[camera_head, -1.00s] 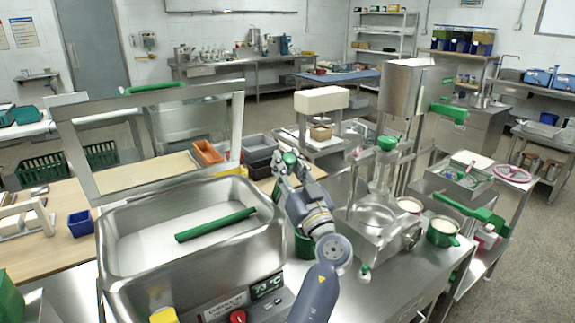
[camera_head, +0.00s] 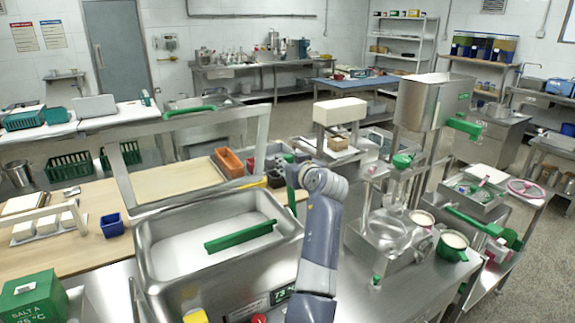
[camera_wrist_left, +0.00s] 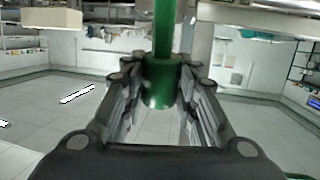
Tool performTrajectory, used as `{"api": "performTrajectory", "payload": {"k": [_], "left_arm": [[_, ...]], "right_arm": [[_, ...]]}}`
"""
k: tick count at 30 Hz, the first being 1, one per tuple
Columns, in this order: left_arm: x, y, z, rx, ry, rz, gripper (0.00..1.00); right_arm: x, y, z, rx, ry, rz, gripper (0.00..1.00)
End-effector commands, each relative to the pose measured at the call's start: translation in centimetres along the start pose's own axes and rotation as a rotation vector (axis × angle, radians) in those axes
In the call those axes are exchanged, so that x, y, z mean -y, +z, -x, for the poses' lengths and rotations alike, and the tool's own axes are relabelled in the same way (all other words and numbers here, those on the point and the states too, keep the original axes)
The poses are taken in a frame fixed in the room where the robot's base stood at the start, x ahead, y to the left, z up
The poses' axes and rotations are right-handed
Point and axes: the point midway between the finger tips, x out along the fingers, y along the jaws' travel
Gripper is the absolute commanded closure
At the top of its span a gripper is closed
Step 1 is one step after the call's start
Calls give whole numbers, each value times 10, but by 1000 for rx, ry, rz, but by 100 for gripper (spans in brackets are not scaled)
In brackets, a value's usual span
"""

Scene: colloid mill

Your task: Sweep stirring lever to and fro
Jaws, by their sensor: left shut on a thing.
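The green stirring lever shows in the left wrist view as an upright green rod with a thicker green grip (camera_wrist_left: 160,85). My left gripper (camera_wrist_left: 159,92) is shut on this grip, with a finger on each side. In the head view my left gripper (camera_head: 291,172) is beyond the right rear corner of the steel basin, and a bit of green (camera_head: 291,186) shows at its fingers. My wrist and forearm hide most of the lever and its mounting there. My right gripper is not in view.
The steel basin (camera_head: 158,262) with a green bar (camera_head: 240,236) stands left of my arm. The steel mill with its glass bowl (camera_head: 388,230) and a green-handled pot (camera_head: 453,245) stand close on the right. An orange bin (camera_head: 230,163) lies behind the basin.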

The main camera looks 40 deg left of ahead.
Motion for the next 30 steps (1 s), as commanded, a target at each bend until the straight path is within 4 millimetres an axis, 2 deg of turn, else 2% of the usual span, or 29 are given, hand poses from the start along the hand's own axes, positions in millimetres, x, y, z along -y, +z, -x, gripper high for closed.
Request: {"api": "performTrajectory", "payload": {"k": [1, 5, 12, 18, 30], "left_arm": [[1, -6, -6, 35, -5, 12, 100], [2, -5, -20, 119, -6, 25, 100], [5, 0, -36, 219, -6, 41, 100], [7, 3, -43, 252, -6, 46, 100], [7, 4, -44, 259, -7, 48, 100]], "right_arm": [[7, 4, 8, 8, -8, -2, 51], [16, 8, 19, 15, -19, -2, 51], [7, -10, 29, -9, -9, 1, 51], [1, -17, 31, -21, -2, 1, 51], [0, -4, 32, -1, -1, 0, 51]]}}
